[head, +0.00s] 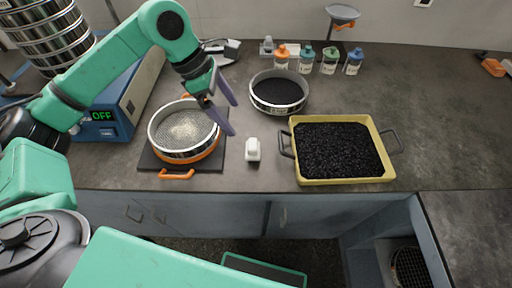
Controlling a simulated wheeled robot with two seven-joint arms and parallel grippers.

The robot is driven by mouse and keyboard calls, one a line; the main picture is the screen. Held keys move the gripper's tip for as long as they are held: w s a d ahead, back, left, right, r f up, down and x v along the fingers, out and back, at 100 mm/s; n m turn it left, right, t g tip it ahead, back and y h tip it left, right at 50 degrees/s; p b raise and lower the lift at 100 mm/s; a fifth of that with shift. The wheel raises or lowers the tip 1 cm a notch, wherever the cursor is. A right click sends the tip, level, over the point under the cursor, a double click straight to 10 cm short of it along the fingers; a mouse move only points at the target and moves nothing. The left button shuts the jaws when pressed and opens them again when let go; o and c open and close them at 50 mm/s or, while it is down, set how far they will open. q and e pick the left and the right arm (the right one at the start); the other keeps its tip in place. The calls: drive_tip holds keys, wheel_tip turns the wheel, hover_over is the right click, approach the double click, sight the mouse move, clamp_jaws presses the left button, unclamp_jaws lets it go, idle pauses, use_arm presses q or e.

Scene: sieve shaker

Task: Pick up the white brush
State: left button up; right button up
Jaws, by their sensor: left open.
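A small white object that looks like the white brush (253,149) stands on the dark counter, between the sieve on the left and the yellow tray on the right. My left gripper (232,118) is open and empty. Its two purplish fingers hang over the right edge of the sieve, up and to the left of the brush and apart from it. My right gripper is not in view.
A mesh sieve (162,142) sits on a dark plate with an orange handle (177,176). A black-filled sieve (278,108), a yellow tray (340,182) of black granules and several bottles (330,61) stand nearby. A blue box reads OFF (103,115).

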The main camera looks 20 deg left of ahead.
sight(251, 143)
use_arm(q)
drive_tip(key=p+x, duration=0.4)
drive_tip(key=x, duration=1.1)
drive_tip(key=shift+s+a, duration=0.1)
drive_tip(key=c, duration=1.3)
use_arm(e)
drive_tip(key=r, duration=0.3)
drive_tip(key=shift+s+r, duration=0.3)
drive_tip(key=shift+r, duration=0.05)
use_arm(q)
wheel_tip(251, 143, up, 20)
drive_tip(key=b, duration=0.2)
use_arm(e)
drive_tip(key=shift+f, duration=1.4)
